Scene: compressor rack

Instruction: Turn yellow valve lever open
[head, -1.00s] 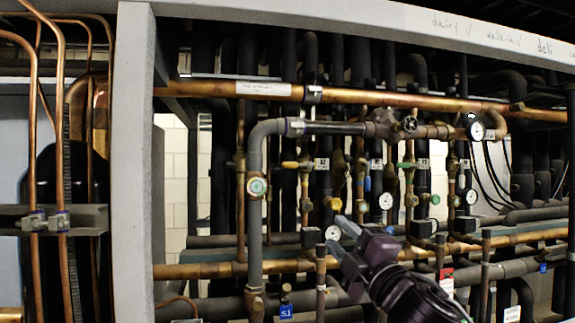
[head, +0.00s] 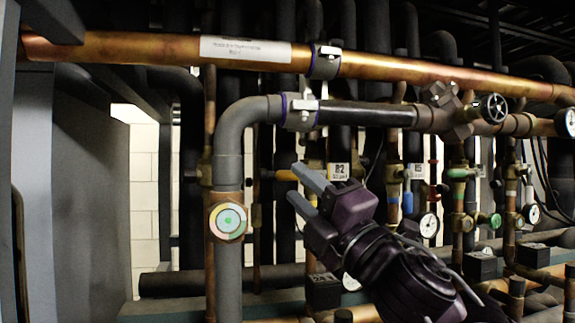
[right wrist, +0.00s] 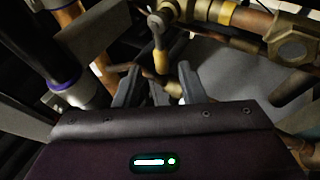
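The yellow valve lever (head: 285,175) shows in the head view as a short yellow bar on a pipe behind the grey elbow pipe, at the tips of my right gripper (head: 295,182). In the right wrist view, the lever's yellow end (right wrist: 161,62) points toward the gripper and lies in line with the gap between the two grey fingertips (right wrist: 158,69). The right fingers are apart. I cannot tell whether either finger touches the lever. My right gripper hides part of the pipe behind it. My left gripper is not in view.
A grey elbow pipe (head: 229,170) with a round green gauge (head: 228,220) stands left of the gripper. A copper pipe (head: 120,50) crosses above. A red lever (head: 433,172), a green lever (head: 460,173) and dials crowd the right side.

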